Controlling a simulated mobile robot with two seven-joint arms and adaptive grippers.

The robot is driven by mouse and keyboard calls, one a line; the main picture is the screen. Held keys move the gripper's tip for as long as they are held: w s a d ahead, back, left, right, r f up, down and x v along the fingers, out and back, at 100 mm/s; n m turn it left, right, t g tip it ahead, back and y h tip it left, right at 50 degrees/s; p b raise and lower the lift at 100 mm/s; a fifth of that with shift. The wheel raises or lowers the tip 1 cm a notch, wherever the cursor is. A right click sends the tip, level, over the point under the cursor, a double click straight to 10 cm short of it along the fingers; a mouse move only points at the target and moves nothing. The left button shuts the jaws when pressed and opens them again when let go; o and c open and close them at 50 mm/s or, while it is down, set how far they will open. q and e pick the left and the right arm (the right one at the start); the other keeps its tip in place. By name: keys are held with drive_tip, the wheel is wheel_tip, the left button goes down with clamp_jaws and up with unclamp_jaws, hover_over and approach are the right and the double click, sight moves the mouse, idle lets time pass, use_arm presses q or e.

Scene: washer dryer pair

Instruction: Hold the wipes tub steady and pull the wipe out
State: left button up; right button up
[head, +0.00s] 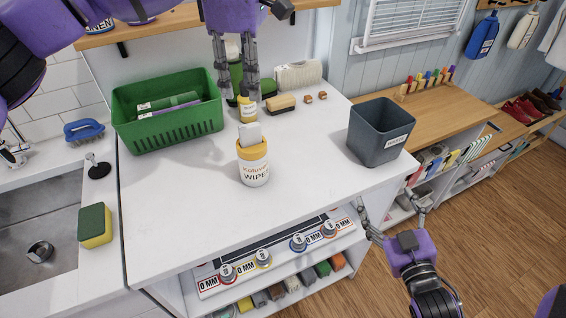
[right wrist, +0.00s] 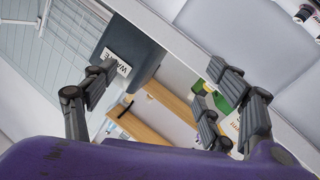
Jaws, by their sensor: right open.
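The wipes tub (head: 254,172), white with a yellow lid and red and dark lettering, stands upright on the white counter. A white wipe (head: 250,134) sticks up out of its lid. My left gripper (head: 239,98) points down above the counter, behind the tub in the head view; its fingers are apart, with nothing visibly held, and it does not touch the tub. My right gripper (head: 394,215) is open and empty off the counter's front right edge, below and right of the tub. Its spread fingers also show in the right wrist view (right wrist: 155,95).
A green basket (head: 168,129) stands left of the tub, a dark waste bin (head: 381,136) to the right. Counter (head: 190,205) around the tub's front is clear. A sink (head: 35,225) is at left.

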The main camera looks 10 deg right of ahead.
drive_tip(key=w+r+n+t+y, duration=0.1)
drive_tip(key=w+r+n+t, duration=0.15)
drive_tip(key=r, duration=0.35)
drive_tip(key=m+g+y, duration=1)
drive_tip(key=m+y, duration=0.5)
drive_tip(key=m, duration=1.9)
approach(253, 156)
drive_tip(key=w, duration=0.1)
drive_tip(key=w+a+f, duration=0.1)
drive_tip(key=w, duration=0.3)
drive_tip(key=shift+a+f, duration=0.15)
drive_tip(key=shift+f, duration=0.25)
drive_tip(key=n, duration=0.1)
drive_tip(key=f+n+g, duration=0.1)
drive_tip(key=n, duration=0.1)
drive_tip(key=shift+w+a, duration=0.1)
drive_tip(key=shift+a, duration=0.1)
drive_tip(key=shift+a+f+n, duration=0.1)
drive_tip(key=shift+a+n, duration=0.15)
drive_tip(key=x, duration=0.7)
drive_tip(key=shift+w+a, duration=0.1)
drive_tip(key=shift+a, duration=0.05)
drive_tip(key=shift+c, duration=0.4)
